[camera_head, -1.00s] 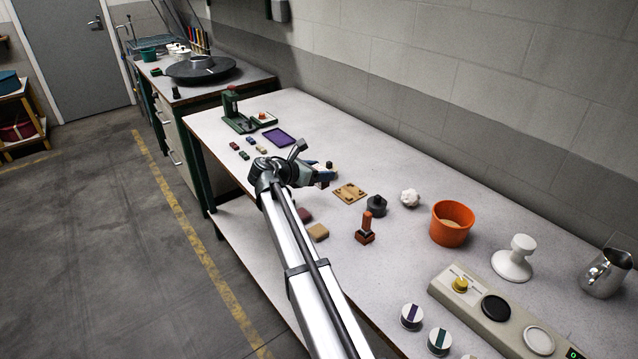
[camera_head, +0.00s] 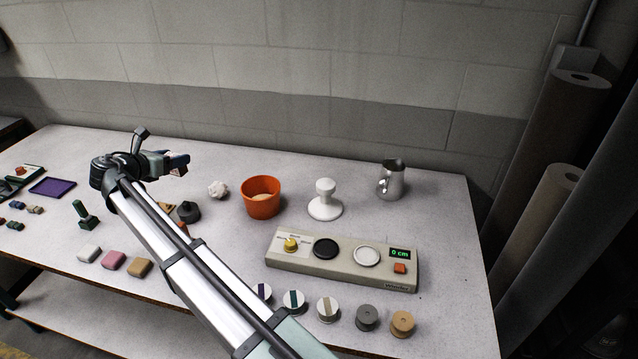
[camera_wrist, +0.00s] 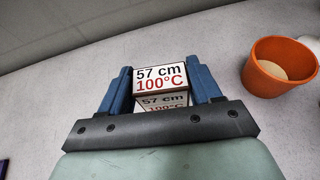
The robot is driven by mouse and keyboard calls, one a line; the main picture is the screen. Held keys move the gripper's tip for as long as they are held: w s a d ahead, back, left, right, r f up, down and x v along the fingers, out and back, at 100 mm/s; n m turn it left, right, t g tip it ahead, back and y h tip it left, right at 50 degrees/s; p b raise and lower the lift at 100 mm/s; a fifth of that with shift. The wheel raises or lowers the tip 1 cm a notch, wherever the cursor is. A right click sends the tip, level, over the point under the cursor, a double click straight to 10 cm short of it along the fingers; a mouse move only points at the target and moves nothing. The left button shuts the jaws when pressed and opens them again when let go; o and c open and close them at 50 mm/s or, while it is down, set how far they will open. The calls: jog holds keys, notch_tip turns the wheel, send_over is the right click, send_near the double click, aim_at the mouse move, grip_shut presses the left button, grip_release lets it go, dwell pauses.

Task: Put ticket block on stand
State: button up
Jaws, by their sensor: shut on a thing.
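The ticket block (camera_wrist: 160,78) is a small white block in the wrist view, with "57 cm" in black and "100°C" in red on its faces. My gripper (camera_wrist: 160,85) is shut on it, with a blue finger pressed against each side. In the head view my gripper (camera_head: 178,165) holds the small block above the table, left of the orange pot. I cannot pick out a stand for certain. A wooden piece (camera_head: 166,209) shows only in part behind my arm.
An orange pot (camera_head: 261,197), a white knobbed form (camera_head: 325,200), a metal jug (camera_head: 391,180) and a control panel (camera_head: 340,260) stand to the right. Several spools (camera_head: 366,318) line the front edge. A white crumpled lump (camera_head: 218,189) and a dark cap-like piece (camera_head: 188,211) lie near my arm.

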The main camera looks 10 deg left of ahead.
jog(key=w+d+r+m+h, duration=0.2)
jog(key=w+d+r, duration=0.2)
jog(key=w+d, duration=0.65)
notch_tip(320, 180, up, 3)
jog(key=m+g+h, duration=0.4)
jog(key=m+h, duration=0.1)
jog(key=h, duration=0.1)
send_over(325, 183)
jog(key=shift+f, duration=4.7)
jog(key=shift+f, duration=0.1)
jog(key=o, duration=1.1)
